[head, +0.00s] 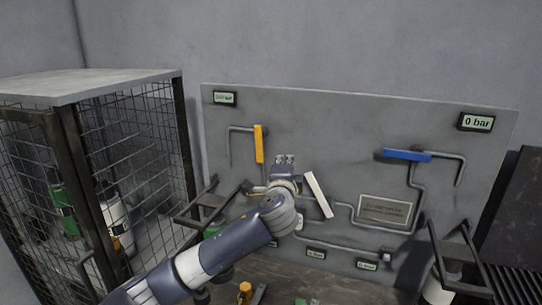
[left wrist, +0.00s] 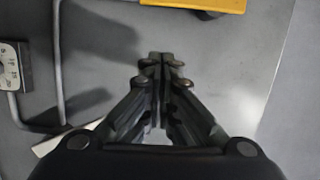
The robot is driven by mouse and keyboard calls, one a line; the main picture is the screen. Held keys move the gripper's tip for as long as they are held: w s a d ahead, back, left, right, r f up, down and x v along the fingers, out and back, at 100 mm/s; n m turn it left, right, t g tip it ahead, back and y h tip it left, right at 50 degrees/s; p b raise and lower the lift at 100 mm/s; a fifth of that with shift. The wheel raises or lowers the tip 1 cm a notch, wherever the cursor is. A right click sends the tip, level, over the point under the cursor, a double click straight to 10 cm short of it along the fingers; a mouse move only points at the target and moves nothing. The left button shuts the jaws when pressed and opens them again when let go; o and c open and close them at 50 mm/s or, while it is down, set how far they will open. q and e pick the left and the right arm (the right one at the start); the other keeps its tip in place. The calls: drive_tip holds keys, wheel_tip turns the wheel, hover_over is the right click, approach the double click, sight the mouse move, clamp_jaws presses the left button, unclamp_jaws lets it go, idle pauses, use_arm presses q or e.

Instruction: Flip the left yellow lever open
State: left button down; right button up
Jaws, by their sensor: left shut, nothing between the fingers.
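The left yellow lever (head: 259,144) stands upright on the left part of the grey panel in the head view. Part of the yellow lever (left wrist: 205,4) also shows at the top edge of the left wrist view. My left gripper (head: 285,159) is in front of the panel, below and to the right of the lever. In the left wrist view its fingers (left wrist: 162,62) are together, with nothing between them, apart from the yellow lever. My right gripper does not show.
The grey panel (head: 330,115) also carries a blue lever (head: 407,155) lying level, a tilted white lever (head: 319,194), pipes and a "0 bar" display (head: 477,122). A mesh cage (head: 120,130) with cylinders stands at left. Brackets (head: 455,250) flank the panel.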

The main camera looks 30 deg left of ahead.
sight(268, 160)
use_arm(q)
drive_tip(key=shift+m, duration=0.4)
drive_tip(key=a, duration=0.1)
drive_tip(key=a+p, duration=0.1)
drive_tip(key=a, duration=0.3)
drive_tip(key=shift+s+a+f+p, duration=0.1)
drive_tip(key=shift+a+f+p, duration=0.15)
drive_tip(key=shift+p, duration=0.05)
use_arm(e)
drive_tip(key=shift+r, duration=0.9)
